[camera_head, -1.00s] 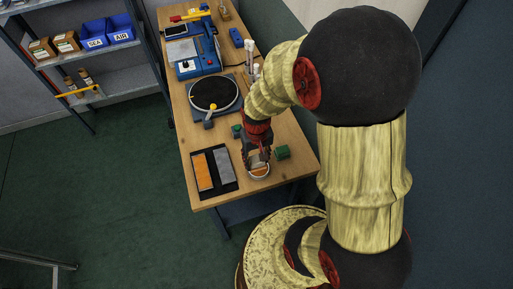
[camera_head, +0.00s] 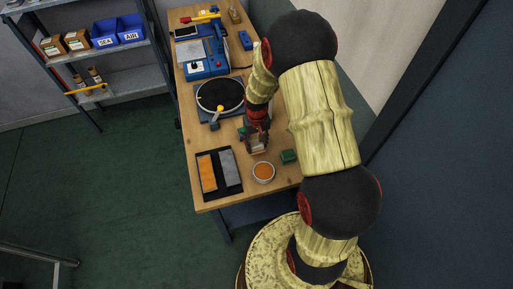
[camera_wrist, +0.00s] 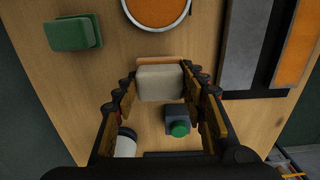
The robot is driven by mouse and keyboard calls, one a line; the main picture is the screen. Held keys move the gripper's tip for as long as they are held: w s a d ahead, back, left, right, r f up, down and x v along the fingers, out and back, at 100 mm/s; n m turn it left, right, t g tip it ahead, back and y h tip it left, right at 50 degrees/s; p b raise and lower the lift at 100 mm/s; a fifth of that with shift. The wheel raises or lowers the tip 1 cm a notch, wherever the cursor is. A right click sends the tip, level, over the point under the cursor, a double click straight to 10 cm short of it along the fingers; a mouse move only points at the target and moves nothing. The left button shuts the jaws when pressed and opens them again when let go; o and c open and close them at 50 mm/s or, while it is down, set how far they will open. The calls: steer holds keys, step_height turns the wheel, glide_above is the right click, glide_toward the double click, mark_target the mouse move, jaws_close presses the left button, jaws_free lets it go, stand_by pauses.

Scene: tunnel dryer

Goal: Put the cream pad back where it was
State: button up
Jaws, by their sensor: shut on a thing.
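The cream pad (camera_wrist: 160,84) is a rounded block with a thin tan-orange layer along its far edge. My gripper (camera_head: 258,143) is shut on it, with a finger on each side, as the wrist view shows. In the head view, my gripper and the pad are over the table, just beyond a round dish (camera_head: 263,166) with an orange inside. The dish also shows at the top of the wrist view (camera_wrist: 156,29). The pad's height above the table is hard to tell.
A green block (camera_head: 289,156) lies right of the dish. A black tray (camera_head: 220,171) with orange and grey strips lies left. A turntable (camera_head: 221,95) stands farther back. In the wrist view, a grey box with a green button (camera_wrist: 179,128) and a white cylinder (camera_wrist: 126,143) are near the fingers.

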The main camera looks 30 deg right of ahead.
mark_target(256, 148)
steer(key=shift+w+f, duration=0.15)
steer(key=shift+f, duration=0.1)
steer(key=shift+w+d+f, duration=0.1)
steer(key=shift+f, duration=1.5)
steer(key=shift+f, duration=0.1)
steer(key=o, duration=1.1)
